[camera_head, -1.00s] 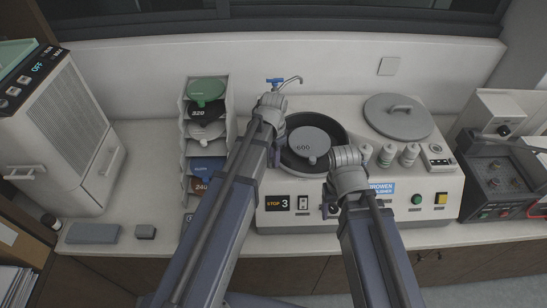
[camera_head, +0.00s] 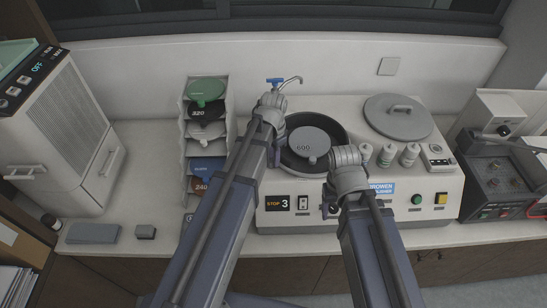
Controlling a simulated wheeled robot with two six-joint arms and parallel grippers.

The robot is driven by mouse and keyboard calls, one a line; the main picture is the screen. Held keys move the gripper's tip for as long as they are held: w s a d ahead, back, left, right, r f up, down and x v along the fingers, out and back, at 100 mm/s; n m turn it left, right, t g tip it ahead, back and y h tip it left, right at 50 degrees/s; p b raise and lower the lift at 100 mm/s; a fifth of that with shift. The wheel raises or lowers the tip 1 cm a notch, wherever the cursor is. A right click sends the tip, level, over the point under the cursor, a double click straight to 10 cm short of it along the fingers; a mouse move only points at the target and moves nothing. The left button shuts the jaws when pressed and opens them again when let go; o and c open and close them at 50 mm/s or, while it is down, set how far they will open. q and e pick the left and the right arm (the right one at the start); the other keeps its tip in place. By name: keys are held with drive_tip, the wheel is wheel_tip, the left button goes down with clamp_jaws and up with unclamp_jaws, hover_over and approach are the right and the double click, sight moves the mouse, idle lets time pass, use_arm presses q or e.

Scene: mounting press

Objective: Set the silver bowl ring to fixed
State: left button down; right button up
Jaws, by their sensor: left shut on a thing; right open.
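The polisher (camera_head: 400,205) has a round bowl with a dark rim (camera_head: 335,123) and a grey disc marked 600 (camera_head: 304,146) inside it. I cannot make out a separate silver ring or its setting; part of the bowl's left and right edges is behind my arms. My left gripper (camera_head: 270,100) is at the bowl's far left edge, just in front of the blue-handled tap (camera_head: 275,81). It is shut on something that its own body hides. My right gripper (camera_head: 328,200) is open, low at the bowl's front right, close to a dark knob (camera_head: 334,210) on the front panel.
A round grey lid (camera_head: 398,118) and several bottles (camera_head: 387,155) stand right of the bowl. The front panel has a display reading STOP 3 (camera_head: 277,203). A rack of discs (camera_head: 190,130) stands left of my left arm. The counter further left is mostly clear.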

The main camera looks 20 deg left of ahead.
sight(289, 176)
use_arm(q)
drive_tip(key=shift+d, duration=0.1)
drive_tip(key=s+d+n, duration=0.2)
drive_tip(key=d, duration=0.1)
drive_tip(key=d+n, duration=0.1)
drive_tip(key=n, duration=0.1)
drive_tip(key=shift+s+d, duration=0.4)
drive_tip(key=shift+s+d+n, duration=0.15)
drive_tip(key=shift+d+n, duration=0.35)
drive_tip(key=shift+d, duration=0.05)
drive_tip(key=c, duration=0.8)
unclamp_jaws()
drive_tip(key=shift+d, duration=0.1)
drive_tip(key=shift+o, duration=0.2)
wheel_tip(289, 176, up, 8)
drive_tip(key=p, duration=0.7)
drive_tip(key=shift+p, duration=0.4)
